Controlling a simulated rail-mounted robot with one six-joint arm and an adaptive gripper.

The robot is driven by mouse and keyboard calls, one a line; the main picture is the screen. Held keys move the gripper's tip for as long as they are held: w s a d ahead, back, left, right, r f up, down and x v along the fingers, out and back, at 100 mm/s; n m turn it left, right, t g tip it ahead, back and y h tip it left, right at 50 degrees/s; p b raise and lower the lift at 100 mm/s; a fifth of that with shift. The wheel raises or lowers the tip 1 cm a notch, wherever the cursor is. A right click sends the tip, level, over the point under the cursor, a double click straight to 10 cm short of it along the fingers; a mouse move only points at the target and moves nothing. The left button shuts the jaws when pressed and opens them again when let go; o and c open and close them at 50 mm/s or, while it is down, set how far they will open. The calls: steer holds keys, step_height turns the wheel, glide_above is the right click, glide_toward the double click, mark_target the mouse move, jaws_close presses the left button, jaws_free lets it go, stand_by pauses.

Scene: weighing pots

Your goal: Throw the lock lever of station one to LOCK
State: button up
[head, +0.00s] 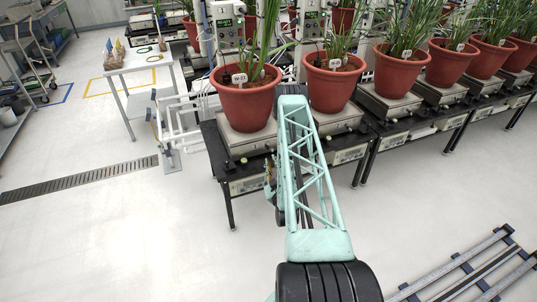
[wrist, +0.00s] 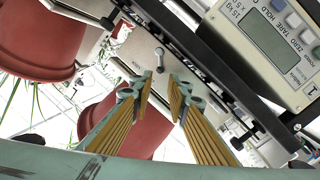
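More red pots (head: 335,88) on scales line the black bench to the right. Red pots (wrist: 40,40) also show in the wrist view. A dark bar (wrist: 200,65) runs beside the lever plate. White pipes (head: 180,120) stand left of the bench.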

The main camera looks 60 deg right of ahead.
mark_target(270, 149)
steer(key=shift+w+d+f+b, duration=0.1)
steer(key=shift+w+d+b, duration=0.05)
steer(key=shift+b, duration=0.5)
steer(key=shift+b+x, duration=0.95)
steer(key=shift+x, duration=3.25)
jaws_close()
